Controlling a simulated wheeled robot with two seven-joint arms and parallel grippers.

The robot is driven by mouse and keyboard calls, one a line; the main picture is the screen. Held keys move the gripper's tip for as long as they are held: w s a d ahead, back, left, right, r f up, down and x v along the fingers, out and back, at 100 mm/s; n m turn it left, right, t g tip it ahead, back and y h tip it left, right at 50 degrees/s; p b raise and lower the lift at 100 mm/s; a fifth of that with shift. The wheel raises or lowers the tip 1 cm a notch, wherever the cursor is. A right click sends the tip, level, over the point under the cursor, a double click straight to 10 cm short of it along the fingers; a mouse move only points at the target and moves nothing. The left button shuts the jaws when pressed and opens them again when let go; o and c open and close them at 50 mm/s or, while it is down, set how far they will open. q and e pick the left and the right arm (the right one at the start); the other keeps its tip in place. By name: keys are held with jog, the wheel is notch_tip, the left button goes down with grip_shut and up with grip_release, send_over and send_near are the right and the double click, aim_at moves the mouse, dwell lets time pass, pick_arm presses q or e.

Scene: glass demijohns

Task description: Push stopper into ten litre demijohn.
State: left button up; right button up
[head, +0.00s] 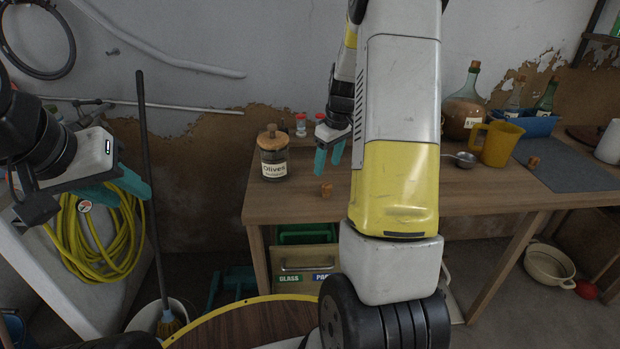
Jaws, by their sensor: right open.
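A large glass demijohn (466,104) with amber contents and a pale label stands on the wooden table, right of my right arm, which may hide part of it. A cork-coloured piece shows at its mouth. One loose cork stopper (327,190) stands near the table's front edge, and another cork (533,162) is on the grey mat. My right gripper (329,160) is open and empty above the table, behind the first cork. My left gripper (122,187) is at the far left, away from the table; its jaw gap is unclear. I cannot read any size on the demijohn.
An olives jar (274,165) with a wooden lid stands left of my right gripper. A yellow mug (500,144), a metal ladle (462,159), a blue tray (536,126) with two smaller bottles and a grey mat (572,165) are at right. My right arm blocks the table's middle.

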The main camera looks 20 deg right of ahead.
aim_at(327, 184)
jog(key=f, duration=0.3)
jog(key=w+f, duration=0.1)
jog(key=f, duration=0.6)
jog(key=shift+w+d, duration=0.25)
jog(key=shift+w, duration=0.1)
grip_shut()
